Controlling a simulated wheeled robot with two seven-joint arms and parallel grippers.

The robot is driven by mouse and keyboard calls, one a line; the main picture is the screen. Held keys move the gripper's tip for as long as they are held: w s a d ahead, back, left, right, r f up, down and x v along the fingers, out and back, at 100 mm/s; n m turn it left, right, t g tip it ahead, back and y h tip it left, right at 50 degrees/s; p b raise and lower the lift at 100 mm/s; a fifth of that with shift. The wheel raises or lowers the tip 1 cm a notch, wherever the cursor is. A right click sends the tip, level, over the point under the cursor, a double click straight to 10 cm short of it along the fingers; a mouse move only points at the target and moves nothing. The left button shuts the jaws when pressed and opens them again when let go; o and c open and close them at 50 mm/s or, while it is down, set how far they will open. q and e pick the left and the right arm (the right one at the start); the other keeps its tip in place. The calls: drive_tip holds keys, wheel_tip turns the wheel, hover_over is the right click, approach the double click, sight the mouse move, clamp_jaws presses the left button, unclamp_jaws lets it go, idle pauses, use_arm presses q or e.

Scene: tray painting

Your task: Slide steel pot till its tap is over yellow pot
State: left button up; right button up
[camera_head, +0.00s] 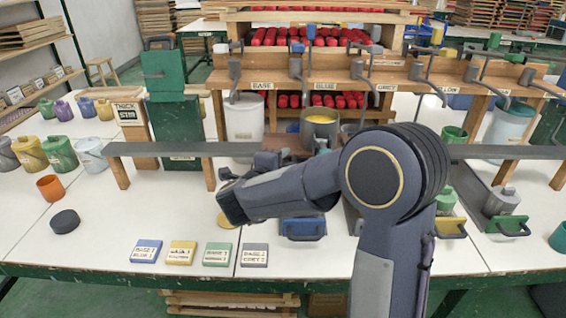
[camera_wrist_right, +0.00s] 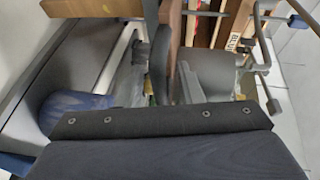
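A steel pot (camera_head: 320,128) with yellow contents stands on a brown wooden block at the long grey rail, mid-picture. Its tap is not visible; my right arm covers the area in front. My right gripper (camera_head: 262,165) is beside the block, left of the pot, at the rail. In the right wrist view, the gripper's dark parts (camera_wrist_right: 152,75) are close to an upright brown wooden piece (camera_wrist_right: 173,45); I cannot tell whether they grip it. A yellow pot (camera_head: 30,153) stands at the far left. Whether another stands behind my arm is hidden. My left gripper is out of view.
The grey rail (camera_head: 205,149) crosses the table on wooden legs. Blue, yellow, green and grey labelled tiles (camera_head: 182,253) lie in front. A black puck (camera_head: 65,221) and orange cup (camera_head: 50,188) are at left. A blue-handled tray (camera_head: 303,228) sits below the arm. The front-left table is mostly clear.

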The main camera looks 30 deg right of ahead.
drive_tip(key=shift+w+d+f, duration=0.1)
drive_tip(key=shift+w+d, duration=0.1)
drive_tip(key=shift+d, duration=0.05)
drive_tip(key=c, duration=0.7)
drive_tip(key=shift+f, duration=0.15)
clamp_jaws()
